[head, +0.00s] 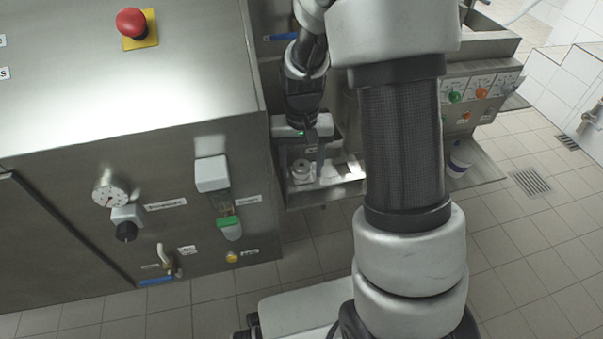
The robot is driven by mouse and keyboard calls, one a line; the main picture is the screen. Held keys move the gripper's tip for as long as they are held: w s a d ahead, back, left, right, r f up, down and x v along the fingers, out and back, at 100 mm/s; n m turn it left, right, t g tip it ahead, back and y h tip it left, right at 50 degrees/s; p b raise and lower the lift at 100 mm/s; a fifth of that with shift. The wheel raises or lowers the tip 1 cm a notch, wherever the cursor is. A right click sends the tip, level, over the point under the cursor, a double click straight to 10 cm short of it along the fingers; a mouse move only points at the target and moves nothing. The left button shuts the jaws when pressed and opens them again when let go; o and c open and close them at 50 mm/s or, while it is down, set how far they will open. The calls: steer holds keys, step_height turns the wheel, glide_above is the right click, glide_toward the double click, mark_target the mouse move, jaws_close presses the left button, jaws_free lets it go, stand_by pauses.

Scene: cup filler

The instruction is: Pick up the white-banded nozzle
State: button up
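My gripper (313,150) hangs over a small steel shelf (335,192) in the gap right of the large machine cabinet. Its dark fingers point down and show small and partly dark, so I cannot tell whether they are open or shut. A small pale round part (301,168) stands on the shelf just left of and below the fingers. It may be a nozzle, but I cannot make out a white band on it. Whether the fingers touch anything is unclear. My arm hides the right part of the shelf.
The steel cabinet (120,90) fills the left, with a red emergency button (132,22), gauge (110,194) and green-ended fitting (229,228). At right are a control panel (478,92) and a white-and-purple container (459,158). Tiled floor (530,250) is open at right.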

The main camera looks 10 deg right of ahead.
steer(key=c, duration=1.2)
steer(key=shift+r, duration=0.15)
